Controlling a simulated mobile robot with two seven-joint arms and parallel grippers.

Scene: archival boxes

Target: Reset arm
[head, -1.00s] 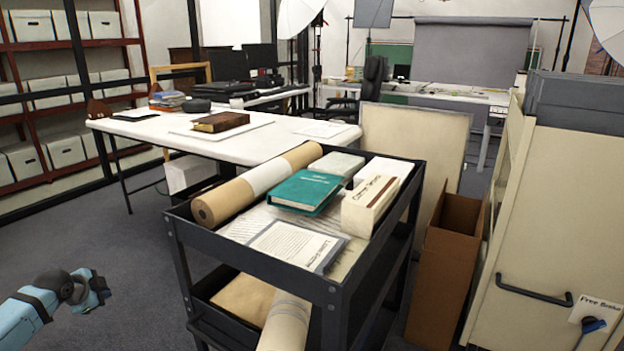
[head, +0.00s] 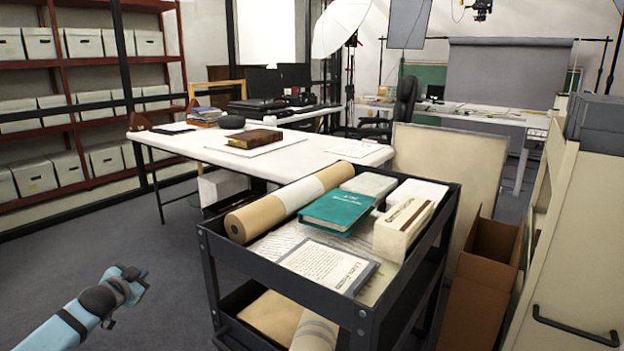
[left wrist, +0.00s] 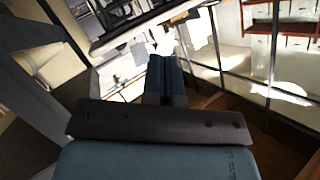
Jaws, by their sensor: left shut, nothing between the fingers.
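My left arm comes in at the lower left of the head view, light blue with a dark wrist. Its gripper (head: 132,282) is over the open floor, left of the cart and touching nothing. In the left wrist view the two dark blue fingers (left wrist: 165,75) lie together, shut and empty. My right arm and gripper are not in view.
A dark cart (head: 290,292) carries a paper roll (head: 285,202), a teal book (head: 336,211) and a white box (head: 403,228). Behind it stands a white table (head: 185,145). Shelves (head: 62,190) with boxes line the left wall. Grey floor (head: 120,238) is clear between.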

